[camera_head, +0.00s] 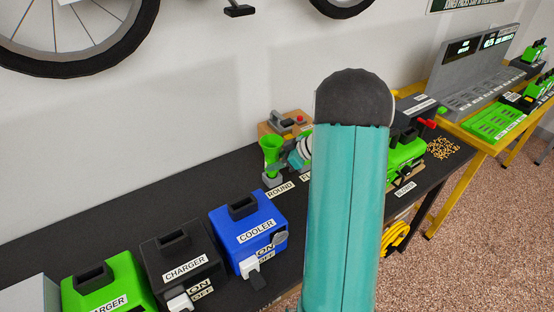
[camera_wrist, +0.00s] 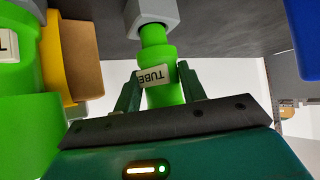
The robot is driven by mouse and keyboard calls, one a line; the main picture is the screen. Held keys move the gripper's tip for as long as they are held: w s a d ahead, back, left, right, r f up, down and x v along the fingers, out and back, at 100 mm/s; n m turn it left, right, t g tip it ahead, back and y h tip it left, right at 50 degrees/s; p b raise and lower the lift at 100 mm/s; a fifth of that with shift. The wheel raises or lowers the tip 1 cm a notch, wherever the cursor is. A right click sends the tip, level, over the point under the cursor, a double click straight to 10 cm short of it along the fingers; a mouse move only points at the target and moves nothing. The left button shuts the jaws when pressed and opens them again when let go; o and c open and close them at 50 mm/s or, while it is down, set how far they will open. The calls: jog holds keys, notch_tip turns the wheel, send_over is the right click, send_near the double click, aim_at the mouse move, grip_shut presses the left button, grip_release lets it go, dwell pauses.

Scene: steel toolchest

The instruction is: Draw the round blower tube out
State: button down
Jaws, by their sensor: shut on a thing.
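The round blower tube (camera_wrist: 160,94) is bright green and carries a white TUBE label in the wrist view. My gripper (camera_wrist: 158,82) is shut on it, one dark green finger on each side of the label. The tube's narrower end meets a grey holder (camera_wrist: 152,14) at the top of the wrist view; how deep it sits inside cannot be told. In the head view the tube (camera_head: 271,148) stands with its flared end up in the small grey holder (camera_head: 273,178), behind a ROUND label. My arm hides part of the area to its right.
A blue COOLER box (camera_head: 248,232), a black CHARGER box (camera_head: 182,262) and a green charger (camera_head: 105,290) stand to the left. A green blower (camera_head: 404,153) lies right of my arm.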

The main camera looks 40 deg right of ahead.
jog(key=shift+f, duration=1.35)
jog(key=c, duration=0.7)
grip_release()
jog(key=shift+c, duration=0.2)
jog(key=shift+s, duration=0.1)
jog(key=v, duration=1.3)
jog(key=shift+s+d+r, duration=0.2)
jog(key=shift+r, duration=0.05)
